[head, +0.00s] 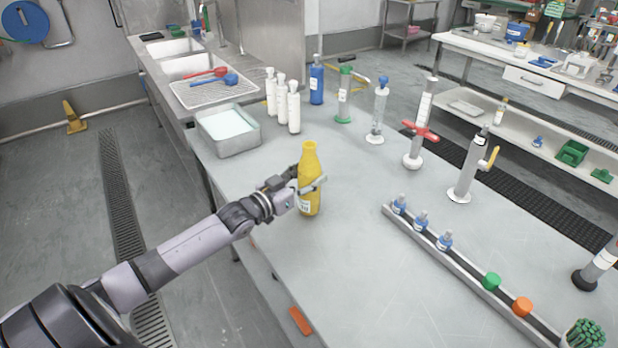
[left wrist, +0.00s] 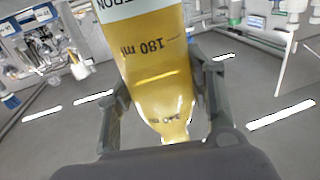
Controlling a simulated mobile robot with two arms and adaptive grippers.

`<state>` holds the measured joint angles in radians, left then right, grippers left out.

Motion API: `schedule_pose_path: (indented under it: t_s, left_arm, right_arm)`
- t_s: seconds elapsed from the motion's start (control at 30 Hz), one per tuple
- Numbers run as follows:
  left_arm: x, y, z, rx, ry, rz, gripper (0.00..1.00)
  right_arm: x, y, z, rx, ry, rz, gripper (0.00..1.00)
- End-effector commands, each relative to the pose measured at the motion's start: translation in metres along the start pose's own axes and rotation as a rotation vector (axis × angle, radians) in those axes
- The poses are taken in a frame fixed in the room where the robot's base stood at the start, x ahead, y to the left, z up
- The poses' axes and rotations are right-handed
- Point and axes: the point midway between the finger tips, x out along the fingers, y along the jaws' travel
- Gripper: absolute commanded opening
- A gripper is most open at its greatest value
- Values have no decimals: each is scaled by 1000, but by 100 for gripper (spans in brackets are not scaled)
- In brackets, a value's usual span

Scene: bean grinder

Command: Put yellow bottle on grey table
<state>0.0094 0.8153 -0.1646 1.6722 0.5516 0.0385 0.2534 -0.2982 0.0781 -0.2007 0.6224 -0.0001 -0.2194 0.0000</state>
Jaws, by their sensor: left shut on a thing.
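The yellow bottle (head: 309,165) is upright near the left edge of the grey table (head: 345,265) in the head view, with a pale label low on its side. My left gripper (head: 304,184) reaches in from the left and is shut on the bottle around its body. In the left wrist view the bottle (left wrist: 158,55) fills the middle between the two fingers, with "180 ml" printed on it. I cannot tell whether its base touches the table. My right gripper is not in view.
A metal tray (head: 256,138) and white bottles (head: 294,110) stand behind the yellow bottle. A blue bottle (head: 316,82) and several cylinders stand further back. A long rack (head: 465,268) with small bottles and caps lies to the right. The table's front middle is clear.

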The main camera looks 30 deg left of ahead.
Motion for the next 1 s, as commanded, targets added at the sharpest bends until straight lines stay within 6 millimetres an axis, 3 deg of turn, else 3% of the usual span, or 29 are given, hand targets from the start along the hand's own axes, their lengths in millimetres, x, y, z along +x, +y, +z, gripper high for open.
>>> schedule_pose_path:
  t_s: [0.43, 0.47, 0.73, 1.0]
  left_arm:
    - [0, 0, 10, 2, 7, 1, 10]
    - [0, 0, 10, 2, 5, 1, 50]
    - [0, 0, 11, 1, 3, 1, 68]
    - [0, 0, 11, 1, 2, 1, 68]
  right_arm:
    - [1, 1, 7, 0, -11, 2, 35]
    - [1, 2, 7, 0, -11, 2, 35]
    - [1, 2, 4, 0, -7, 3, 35]
    - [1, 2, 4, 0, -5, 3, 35]
